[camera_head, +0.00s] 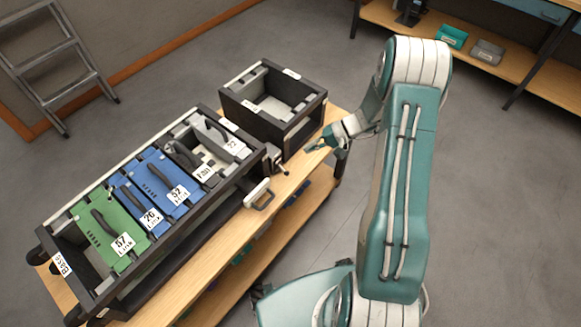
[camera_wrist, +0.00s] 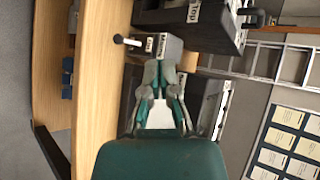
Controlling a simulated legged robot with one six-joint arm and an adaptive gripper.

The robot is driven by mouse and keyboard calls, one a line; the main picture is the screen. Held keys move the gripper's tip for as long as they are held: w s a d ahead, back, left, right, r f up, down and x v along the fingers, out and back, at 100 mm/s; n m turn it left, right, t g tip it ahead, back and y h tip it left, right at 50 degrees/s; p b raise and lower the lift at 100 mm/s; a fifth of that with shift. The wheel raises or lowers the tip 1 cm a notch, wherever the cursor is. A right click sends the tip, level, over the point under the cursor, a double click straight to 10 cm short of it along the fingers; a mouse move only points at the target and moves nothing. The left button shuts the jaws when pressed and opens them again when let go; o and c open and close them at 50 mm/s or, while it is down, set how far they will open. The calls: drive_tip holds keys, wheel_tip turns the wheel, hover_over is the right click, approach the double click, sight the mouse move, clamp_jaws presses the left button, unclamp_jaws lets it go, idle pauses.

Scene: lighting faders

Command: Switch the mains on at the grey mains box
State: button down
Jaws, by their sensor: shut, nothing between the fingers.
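The small grey mains box (camera_head: 275,157) sits on the wooden bench top, at the right end of the long dark rack. In the wrist view the mains box (camera_wrist: 167,50) shows a white label and a lever (camera_wrist: 130,42) with a black knob, sticking out to the left. In the head view the lever (camera_head: 283,171) points toward the bench's front edge. My gripper (camera_head: 312,147) is shut and empty, to the right of the box. In the wrist view my gripper's tips (camera_wrist: 159,66) appear just below the box; whether they touch it is unclear.
The long dark rack (camera_head: 185,268) holds green, blue and grey fader modules with labels. An open dark crate (camera_head: 302,128) stands behind the mains box, close to my gripper. A pale handle (camera_head: 258,195) projects from the rack's front. The bench top (camera_head: 215,262) is clear along its front.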

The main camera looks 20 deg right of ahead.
sight(283, 169)
drive_tip(key=d+f+t, duration=0.1)
drive_tip(key=f, duration=0.2)
drive_tip(key=d+f+m+y, duration=0.1)
drive_tip(key=f, duration=0.3)
drive_tip(key=d+f+m+t, duration=0.1)
drive_tip(key=f, duration=0.2)
drive_tip(key=shift+w+d+f+t, duration=0.1)
drive_tip(key=shift+w+f+t, duration=0.2)
drive_tip(key=shift+w+f, duration=0.1)
drive_tip(key=x, duration=1)
drive_tip(key=shift+r, duration=0.3)
